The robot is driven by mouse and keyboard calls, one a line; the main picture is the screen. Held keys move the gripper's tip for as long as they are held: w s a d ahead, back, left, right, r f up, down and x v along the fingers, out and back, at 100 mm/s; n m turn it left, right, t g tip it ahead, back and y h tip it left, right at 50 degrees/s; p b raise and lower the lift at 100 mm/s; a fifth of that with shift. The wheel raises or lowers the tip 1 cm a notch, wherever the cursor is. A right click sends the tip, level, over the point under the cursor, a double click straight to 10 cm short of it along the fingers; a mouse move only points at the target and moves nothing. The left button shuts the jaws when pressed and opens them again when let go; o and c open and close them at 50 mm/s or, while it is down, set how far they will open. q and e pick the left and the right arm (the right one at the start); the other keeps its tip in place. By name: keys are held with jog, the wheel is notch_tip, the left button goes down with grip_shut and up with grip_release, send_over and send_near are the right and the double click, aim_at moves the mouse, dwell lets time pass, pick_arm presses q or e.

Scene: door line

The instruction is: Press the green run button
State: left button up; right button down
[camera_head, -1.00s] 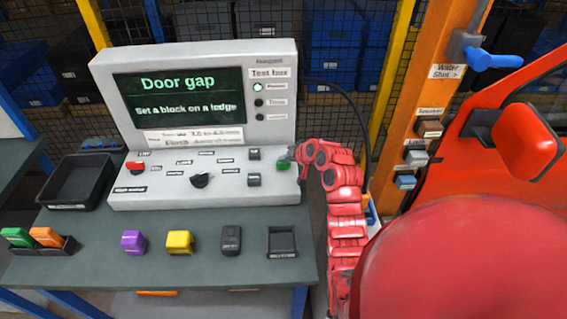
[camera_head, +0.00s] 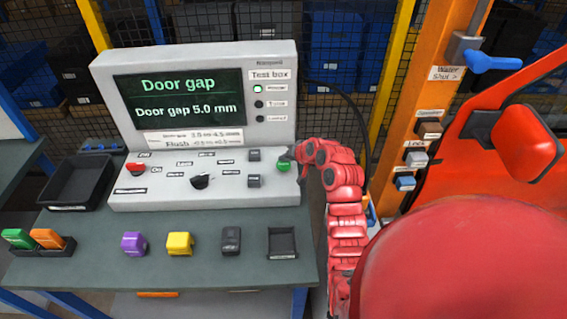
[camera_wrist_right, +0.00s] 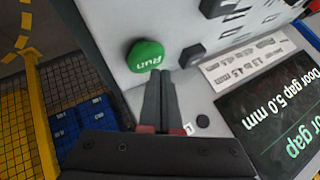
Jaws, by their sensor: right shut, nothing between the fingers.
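The green run button (camera_head: 283,166) sits at the right end of the test box's sloping panel. In the right wrist view the button (camera_wrist_right: 145,56) shows the word "Run". My right gripper (camera_head: 289,156) is shut and empty, with its tips at the button's edge. In the wrist view the shut fingertips (camera_wrist_right: 161,73) lie just beside the button's lower right side; I cannot tell whether they touch it. The test box (camera_head: 215,197) has a screen (camera_head: 190,97) reading "Door gap 5.0 mm". My left gripper is out of view.
A red button (camera_head: 136,169), a black knob (camera_head: 201,181) and small black switches share the panel. Purple (camera_head: 134,243) and yellow (camera_head: 180,243) blocks, a dark device (camera_head: 231,240) and trays stand on the bench. A red door (camera_head: 480,150) and orange post are at right.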

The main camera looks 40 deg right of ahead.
jog(key=shift+r, duration=0.25)
jog(key=shift+r+p, duration=1.05)
jog(key=shift+r, duration=1.45)
notch_tip(320, 180, up, 9)
jog(key=p, duration=0.3)
send_over(285, 166)
jog(key=shift+f, duration=0.25)
